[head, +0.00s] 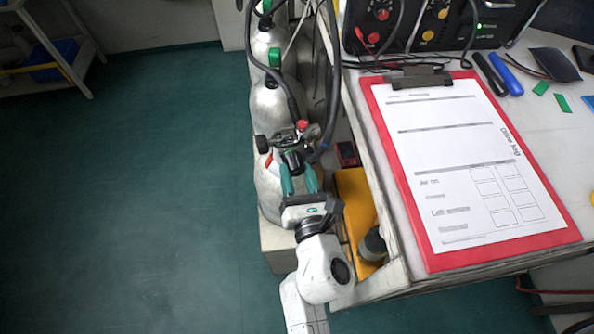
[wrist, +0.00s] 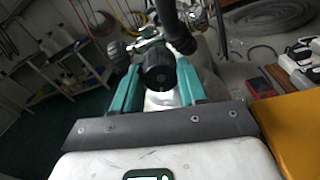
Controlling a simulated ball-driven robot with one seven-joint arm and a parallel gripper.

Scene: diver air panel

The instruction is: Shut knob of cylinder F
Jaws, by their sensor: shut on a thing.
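The nearest grey cylinder (head: 268,188) stands in the row beside the table, with its valve and hoses at the top. I cannot read a letter on it, so I cannot tell whether it is cylinder F. My gripper (head: 297,180) reaches that valve with its two teal fingers. In the wrist view my gripper (wrist: 160,85) is shut on a black ribbed knob (wrist: 159,71), one finger on each side of it. The knob also shows between the fingers in the head view (head: 292,160). The cylinder body below is mostly hidden by my gripper.
More cylinders (head: 270,100) stand behind in the row, with black hoses running between them. The table with a red clipboard (head: 409,210) is close on the right. A yellow case (head: 354,205) lies beside my gripper. The green floor at left is clear.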

